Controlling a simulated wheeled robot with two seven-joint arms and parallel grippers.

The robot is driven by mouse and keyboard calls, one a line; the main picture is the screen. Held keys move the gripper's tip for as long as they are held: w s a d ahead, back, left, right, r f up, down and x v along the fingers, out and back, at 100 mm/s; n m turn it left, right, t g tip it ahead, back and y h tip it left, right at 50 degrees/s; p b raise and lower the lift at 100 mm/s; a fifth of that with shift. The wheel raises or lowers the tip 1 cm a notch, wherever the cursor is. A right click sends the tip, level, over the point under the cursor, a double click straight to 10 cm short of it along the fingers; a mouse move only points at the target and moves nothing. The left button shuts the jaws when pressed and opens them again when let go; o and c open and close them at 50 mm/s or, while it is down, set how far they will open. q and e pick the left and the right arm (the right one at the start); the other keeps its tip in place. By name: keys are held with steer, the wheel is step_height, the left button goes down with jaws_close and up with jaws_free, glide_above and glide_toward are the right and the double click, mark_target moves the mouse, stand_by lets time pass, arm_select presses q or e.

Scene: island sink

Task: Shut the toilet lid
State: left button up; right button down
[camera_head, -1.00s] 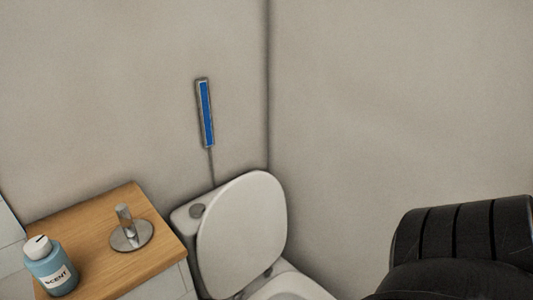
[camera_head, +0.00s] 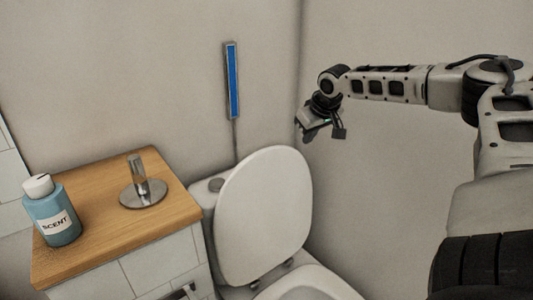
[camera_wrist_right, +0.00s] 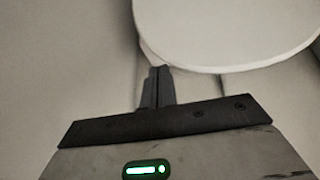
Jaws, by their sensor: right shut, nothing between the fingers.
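The white toilet lid (camera_head: 264,215) stands raised, leaning back against the cistern (camera_head: 208,205). The toilet seat and bowl (camera_head: 310,284) show below it, cut off at the bottom edge. My right gripper (camera_head: 338,130) is above and to the right of the lid's top edge in the head view, near the wall corner, apart from the lid. In the right wrist view its fingers (camera_wrist_right: 158,84) are shut with nothing between them. The rounded edge of the lid (camera_wrist_right: 235,35) shows just beyond the fingertips there. My left gripper is not in view.
A wooden counter (camera_head: 85,225) stands left of the toilet, with a blue scent bottle (camera_head: 52,212) and a metal holder (camera_head: 142,185) on it. A blue strip (camera_head: 232,82) is on the back wall. Walls close in behind and to the right.

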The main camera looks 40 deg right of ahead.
steer(key=w+a+r+y+b, duration=0.1)
steer(key=w+a+r, duration=0.6)
steer(key=a+r, duration=0.15)
steer(key=shift+t, duration=0.3)
steer(key=shift+w+f+p, duration=0.15)
steer(key=shift+f+p, duration=0.05)
steer(key=shift+f, duration=2.35)
steer(key=shift+w+f+p, duration=0.1)
steer(key=shift+f+p, duration=0.1)
steer(key=shift+f, duration=2.3)
